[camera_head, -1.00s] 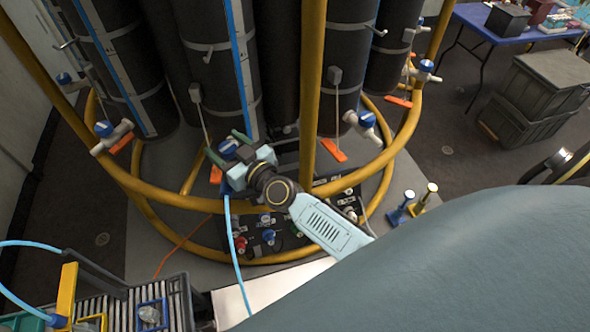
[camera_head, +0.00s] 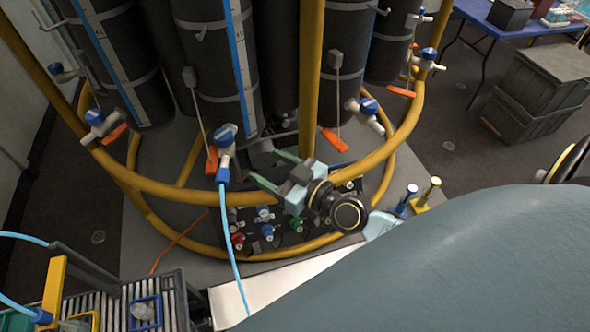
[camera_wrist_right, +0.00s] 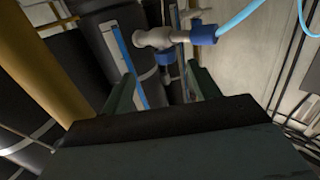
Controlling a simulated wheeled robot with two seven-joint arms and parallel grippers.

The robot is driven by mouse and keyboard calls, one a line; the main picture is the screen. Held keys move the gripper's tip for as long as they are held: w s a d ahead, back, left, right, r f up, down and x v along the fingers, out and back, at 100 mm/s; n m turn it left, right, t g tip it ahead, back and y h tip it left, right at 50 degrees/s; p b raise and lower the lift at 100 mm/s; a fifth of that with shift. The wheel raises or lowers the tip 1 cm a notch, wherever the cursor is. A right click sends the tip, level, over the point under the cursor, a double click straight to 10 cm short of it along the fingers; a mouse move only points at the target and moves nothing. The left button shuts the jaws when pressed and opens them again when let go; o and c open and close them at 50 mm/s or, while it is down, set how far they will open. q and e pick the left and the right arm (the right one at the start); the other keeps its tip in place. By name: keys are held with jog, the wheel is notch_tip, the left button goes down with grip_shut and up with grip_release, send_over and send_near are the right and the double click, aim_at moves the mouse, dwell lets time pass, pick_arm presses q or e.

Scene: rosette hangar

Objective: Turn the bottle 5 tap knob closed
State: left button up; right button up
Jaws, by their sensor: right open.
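No bottle numbers are readable, so I cannot tell which tap is bottle 5's. The nearest white tap has a round blue knob (camera_head: 225,132) and a light-blue hose (camera_head: 233,240) at its outlet. The fingers also show in the right wrist view (camera_wrist_right: 163,88). My left gripper is not in view.
Yellow ring rails (camera_head: 165,189) and an upright yellow post (camera_head: 312,75) stand close to my right gripper. Other blue-knobbed taps (camera_head: 95,118) sit around the rosette. A black panel with valves (camera_head: 265,222) lies below. Grey crates (camera_head: 545,80) stand at the right.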

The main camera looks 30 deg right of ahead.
jog(key=s+d+f+g+h+b, duration=0.1)
jog(key=f+g, duration=0.1)
jog(key=f, duration=0.8)
jog(key=s+d+f+m+g+h+b, duration=0.1)
jog(key=s+d+f+g, duration=0.1)
jog(key=f, duration=0.9)
jog(key=shift+s+h, duration=0.3)
jog(key=shift+h, duration=0.1)
jog(key=shift+d+f, duration=0.1)
